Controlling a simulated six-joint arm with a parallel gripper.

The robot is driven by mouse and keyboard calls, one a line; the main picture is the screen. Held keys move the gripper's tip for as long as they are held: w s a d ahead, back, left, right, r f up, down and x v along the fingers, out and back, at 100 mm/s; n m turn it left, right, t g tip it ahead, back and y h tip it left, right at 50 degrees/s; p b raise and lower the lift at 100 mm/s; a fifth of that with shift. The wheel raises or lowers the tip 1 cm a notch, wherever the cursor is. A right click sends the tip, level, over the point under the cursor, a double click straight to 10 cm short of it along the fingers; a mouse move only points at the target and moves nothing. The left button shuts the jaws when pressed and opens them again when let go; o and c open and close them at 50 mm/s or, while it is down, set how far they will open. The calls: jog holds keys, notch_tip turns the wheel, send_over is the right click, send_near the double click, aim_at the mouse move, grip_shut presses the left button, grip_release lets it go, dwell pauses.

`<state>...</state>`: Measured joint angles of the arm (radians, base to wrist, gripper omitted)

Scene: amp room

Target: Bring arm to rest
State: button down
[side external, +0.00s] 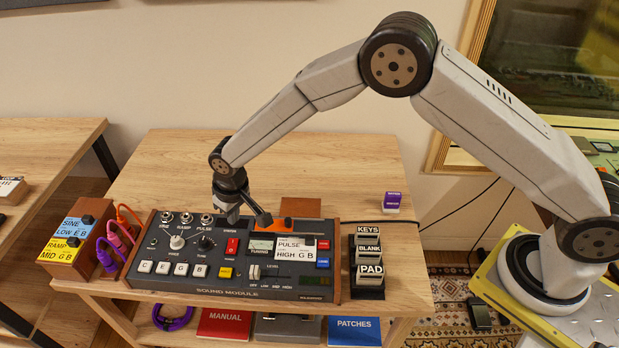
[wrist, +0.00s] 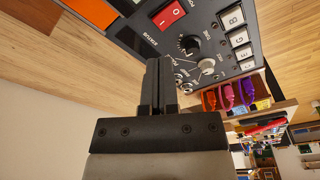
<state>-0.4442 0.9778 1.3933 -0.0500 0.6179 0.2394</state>
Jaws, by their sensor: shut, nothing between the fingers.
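My gripper (side external: 263,218) is over the back edge of the sound module (side external: 215,284), tilted down toward its top right part. In the wrist view my gripper (wrist: 158,62) has its two dark fingers together with nothing between them. The fingers overlap the module's near edge in that picture, and I cannot tell whether they touch it. The red power switch (wrist: 168,14) and two round knobs (wrist: 190,44) are visible beyond the fingertips. My arm is bent, reaching left from its base at the right.
The module carries a white PULSE HIGH G B card (side external: 295,250). Left stand label blocks (side external: 70,240) and coloured cables (side external: 117,240). Right are the KEYS, BLANK and PAD blocks (side external: 369,250) and a small purple-and-white block (side external: 393,202). The table's back left (side external: 170,165) is clear.

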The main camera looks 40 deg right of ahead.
jog(key=s+d+r+m, duration=0.1)
jog(key=s+d+r, duration=0.35)
jog(key=d, duration=0.35)
jog(key=s+d+r+m, duration=0.1)
jog(key=s+d+r, duration=0.35)
jog(key=d, duration=0.25)
jog(key=s+d+r, duration=0.3)
jog(key=s+d, duration=0.5)
jog(key=s, duration=0.6)
jog(key=shift+d+m+t, duration=0.4)
